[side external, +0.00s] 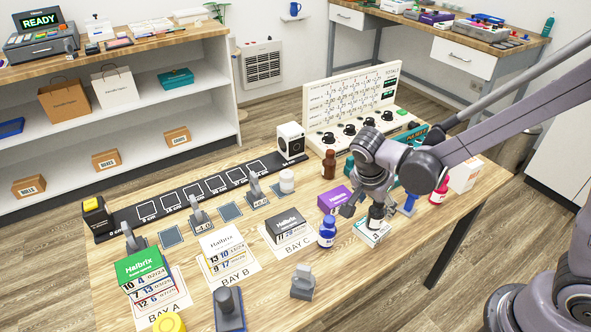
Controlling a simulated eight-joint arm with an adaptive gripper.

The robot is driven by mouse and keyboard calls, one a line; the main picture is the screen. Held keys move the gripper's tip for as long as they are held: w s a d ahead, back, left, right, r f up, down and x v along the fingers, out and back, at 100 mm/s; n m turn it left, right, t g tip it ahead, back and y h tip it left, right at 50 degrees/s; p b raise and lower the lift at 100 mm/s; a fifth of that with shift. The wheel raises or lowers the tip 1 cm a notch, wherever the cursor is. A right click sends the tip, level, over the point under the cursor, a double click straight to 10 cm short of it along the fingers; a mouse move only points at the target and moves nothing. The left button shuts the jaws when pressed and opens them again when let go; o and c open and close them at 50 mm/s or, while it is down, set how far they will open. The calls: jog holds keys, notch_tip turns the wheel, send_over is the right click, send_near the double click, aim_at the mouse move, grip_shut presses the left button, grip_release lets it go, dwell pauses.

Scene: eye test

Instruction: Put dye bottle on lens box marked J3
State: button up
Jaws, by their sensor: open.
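My gripper (368,208) is open, low over the right part of the table. A small dark bottle (376,218) is between or just beside its fingers. The bottle looks upright on a flat white-and-teal box (366,238); the fingers partly hide it, and I cannot tell whether they touch it. A blue bottle (327,232) stands left of that box, a brown bottle (329,165) farther back, and a red bottle (438,192) to the right. I cannot read J3 on any box, nor tell which bottle the task means.
A purple box (335,199) lies close left of my gripper. Green (139,264), white (222,246) and dark (286,224) boxes lie on bay sheets. A lettered panel with knobs (350,100) stands behind. A grey stand (303,284) is near the front edge, with bare wood around it.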

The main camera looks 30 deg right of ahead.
jog(key=w+v, duration=0.1)
jog(key=v, duration=0.5)
jog(key=s+d+r+n+t+y, duration=0.2)
jog(key=s+r+n+t, duration=0.1)
jog(key=n, duration=0.4)
jog(key=s+d+r+n+t+y, duration=0.2)
jog(key=s+r+n+t, duration=0.1)
jog(key=n, duration=0.5)
jog(key=shift+s+d+r, duration=0.3)
jog(key=shift+s, duration=0.6)
